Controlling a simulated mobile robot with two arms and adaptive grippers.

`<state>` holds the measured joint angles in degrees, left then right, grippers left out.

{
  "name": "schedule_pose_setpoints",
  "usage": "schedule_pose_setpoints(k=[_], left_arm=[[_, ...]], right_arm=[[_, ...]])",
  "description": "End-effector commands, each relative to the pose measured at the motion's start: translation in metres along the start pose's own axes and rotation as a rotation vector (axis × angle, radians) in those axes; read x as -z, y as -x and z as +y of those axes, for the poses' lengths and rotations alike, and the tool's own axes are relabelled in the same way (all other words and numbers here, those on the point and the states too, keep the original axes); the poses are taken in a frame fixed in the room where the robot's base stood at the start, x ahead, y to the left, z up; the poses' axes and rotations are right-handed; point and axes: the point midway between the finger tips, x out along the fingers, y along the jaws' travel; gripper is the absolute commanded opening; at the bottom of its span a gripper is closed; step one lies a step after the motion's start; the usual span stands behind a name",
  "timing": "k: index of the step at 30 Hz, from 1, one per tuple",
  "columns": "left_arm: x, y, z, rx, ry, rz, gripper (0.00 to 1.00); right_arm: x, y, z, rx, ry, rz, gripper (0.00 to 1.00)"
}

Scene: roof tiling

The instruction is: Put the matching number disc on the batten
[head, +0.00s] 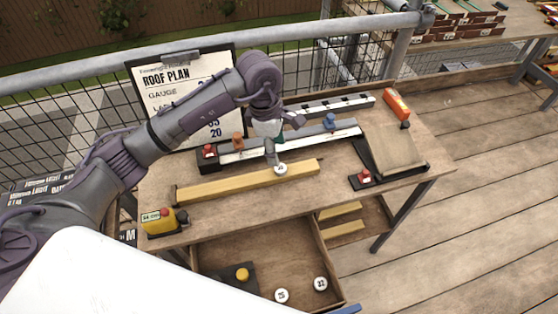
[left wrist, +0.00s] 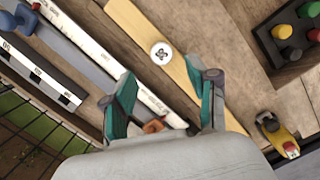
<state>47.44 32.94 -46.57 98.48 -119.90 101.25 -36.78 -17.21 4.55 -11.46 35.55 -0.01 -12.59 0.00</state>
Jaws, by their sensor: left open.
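The yellow wooden batten (head: 225,184) lies across the bench. A white number disc (head: 281,168) lies on it, right of its middle; its number is too small to read surely. The disc also shows on the batten in the left wrist view (left wrist: 160,53). My left gripper (head: 282,138) is open and empty, just behind the disc and apart from it. Its teal fingers (left wrist: 167,88) spread apart in the wrist view. Two more white discs, one at the left (head: 281,295) and one at the right (head: 320,283), lie in the open drawer. My right gripper is out of view.
The roof plan clipboard (head: 180,72) stands behind the bench, partly hidden by my left arm. A scale rail (head: 240,153) with coloured knobs lies behind the batten. A yellow tape measure (head: 162,222) stands at the front left. A sloped board (head: 397,150) stands at the right.

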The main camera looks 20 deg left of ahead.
Motion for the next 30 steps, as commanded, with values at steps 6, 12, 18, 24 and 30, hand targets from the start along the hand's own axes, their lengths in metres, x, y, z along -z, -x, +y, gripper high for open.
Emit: schedule_pose_setpoints(k=[6, 12, 18, 24, 30], left_arm=[[0.0, 0.038, 0.001, -0.003, -0.001, 0.001, 0.59], [0.0, 0.053, 0.0, 0.0, 0.0, 0.001, 0.59], [0.0, 0.054, 0.0, 0.001, -0.001, 0.0, 0.59], [0.0, 0.054, 0.0, 0.001, -0.001, 0.0, 0.59], [0.0, 0.053, 0.0, 0.001, -0.001, 0.0, 0.59]], right_arm=[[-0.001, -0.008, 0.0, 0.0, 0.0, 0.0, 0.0], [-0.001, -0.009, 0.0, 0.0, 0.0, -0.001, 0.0], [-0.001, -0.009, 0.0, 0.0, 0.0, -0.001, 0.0], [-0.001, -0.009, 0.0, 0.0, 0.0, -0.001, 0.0], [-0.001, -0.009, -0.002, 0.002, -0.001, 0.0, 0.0]])
